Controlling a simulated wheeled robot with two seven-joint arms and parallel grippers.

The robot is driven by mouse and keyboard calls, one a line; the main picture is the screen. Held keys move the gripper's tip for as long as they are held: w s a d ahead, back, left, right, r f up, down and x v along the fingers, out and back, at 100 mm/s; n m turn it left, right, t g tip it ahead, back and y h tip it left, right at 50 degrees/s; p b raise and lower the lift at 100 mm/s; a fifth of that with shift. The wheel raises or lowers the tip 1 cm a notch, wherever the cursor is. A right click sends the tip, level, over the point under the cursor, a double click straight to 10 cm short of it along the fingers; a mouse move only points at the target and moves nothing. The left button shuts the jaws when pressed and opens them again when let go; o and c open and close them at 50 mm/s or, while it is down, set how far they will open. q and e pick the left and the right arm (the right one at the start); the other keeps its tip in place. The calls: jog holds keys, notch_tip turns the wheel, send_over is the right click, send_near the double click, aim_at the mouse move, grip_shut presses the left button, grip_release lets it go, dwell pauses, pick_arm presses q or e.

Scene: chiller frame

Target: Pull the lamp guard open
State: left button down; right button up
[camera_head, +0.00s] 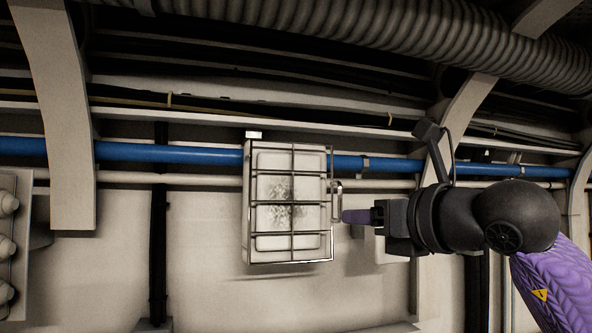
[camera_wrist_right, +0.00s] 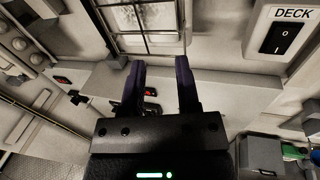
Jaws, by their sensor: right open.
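The lamp guard (camera_head: 292,204) is a metal wire frame lying over a pale rectangular lamp (camera_head: 270,225) on the wall; it looks closed. A small loop handle (camera_head: 337,200) sticks out at its right side. My right gripper (camera_head: 346,216) comes in from the right, with its purple fingertips close to the handle's lower end. I cannot tell whether they touch. In the right wrist view the gripper (camera_wrist_right: 158,75) is open, its fingers apart with nothing seen between them. The guard's bars (camera_wrist_right: 147,33) show beyond the fingertips. My left gripper is not in view.
A blue pipe (camera_head: 200,153) runs along the wall behind the lamp. Curved pale ribs stand left (camera_head: 70,120) and right (camera_head: 462,120). A DECK switch (camera_wrist_right: 283,36) shows in the right wrist view. The wall left of the lamp is mostly bare.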

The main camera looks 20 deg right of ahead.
aim_at(340, 203)
jog(key=shift+t+h, duration=0.4)
jog(key=shift+h, duration=0.1)
jog(key=w+p, duration=0.2)
jog(key=w+r+p, duration=0.1)
jog(key=w, duration=0.2)
jog(key=w+r+p, duration=0.1)
jog(key=w+p, duration=0.1)
jog(key=w, duration=0.1)
jog(key=shift+d+p, duration=0.3)
jog(key=shift+w+d+f, duration=0.1)
jog(key=shift+w+f, duration=0.05)
jog(key=shift+w, duration=0.2)
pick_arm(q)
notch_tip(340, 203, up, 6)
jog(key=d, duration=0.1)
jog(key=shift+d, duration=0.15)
pick_arm(e)
grip_shut()
